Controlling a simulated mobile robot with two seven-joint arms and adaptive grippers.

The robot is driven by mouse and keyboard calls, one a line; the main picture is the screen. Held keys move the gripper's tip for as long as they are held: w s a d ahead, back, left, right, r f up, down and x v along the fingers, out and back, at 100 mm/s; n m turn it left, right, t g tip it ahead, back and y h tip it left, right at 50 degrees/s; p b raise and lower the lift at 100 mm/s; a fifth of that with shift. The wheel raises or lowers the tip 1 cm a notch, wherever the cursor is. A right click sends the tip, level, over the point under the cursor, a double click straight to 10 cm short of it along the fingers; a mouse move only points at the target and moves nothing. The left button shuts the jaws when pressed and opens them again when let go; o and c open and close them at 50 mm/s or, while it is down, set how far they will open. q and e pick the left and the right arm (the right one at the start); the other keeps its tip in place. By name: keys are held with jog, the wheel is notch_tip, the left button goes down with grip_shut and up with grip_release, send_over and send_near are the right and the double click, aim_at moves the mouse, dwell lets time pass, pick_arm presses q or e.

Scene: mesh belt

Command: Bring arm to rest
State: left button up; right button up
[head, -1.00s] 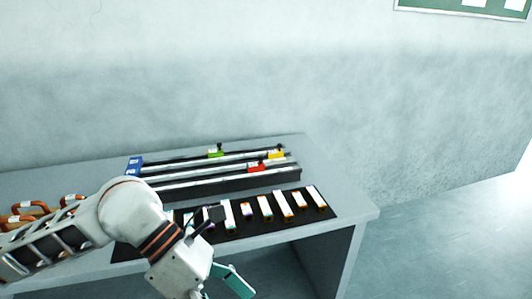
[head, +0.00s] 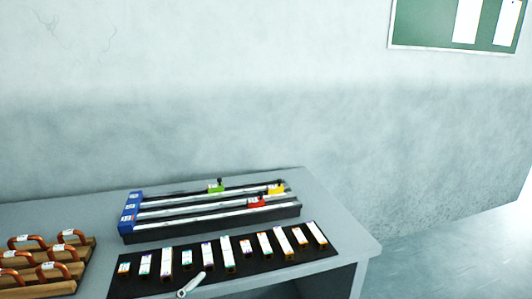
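Neither of my grippers is clearly in view, and no arm crosses the head view now. The grey table (head: 340,235) stands against the wall with its top unobstructed by my arms. A black mat (head: 285,262) near its front edge holds a row of several white strips with coloured ends. A small pale rod-shaped piece (head: 192,284) shows at the mat's front edge; I cannot tell what it is.
A black rail unit (head: 215,222) with a blue end block (head: 130,210) lies behind the mat. It carries green (head: 216,189), red (head: 256,203) and yellow (head: 276,189) sliders. A wooden rack (head: 60,278) with orange-brown handles is at left. Floor at right is clear.

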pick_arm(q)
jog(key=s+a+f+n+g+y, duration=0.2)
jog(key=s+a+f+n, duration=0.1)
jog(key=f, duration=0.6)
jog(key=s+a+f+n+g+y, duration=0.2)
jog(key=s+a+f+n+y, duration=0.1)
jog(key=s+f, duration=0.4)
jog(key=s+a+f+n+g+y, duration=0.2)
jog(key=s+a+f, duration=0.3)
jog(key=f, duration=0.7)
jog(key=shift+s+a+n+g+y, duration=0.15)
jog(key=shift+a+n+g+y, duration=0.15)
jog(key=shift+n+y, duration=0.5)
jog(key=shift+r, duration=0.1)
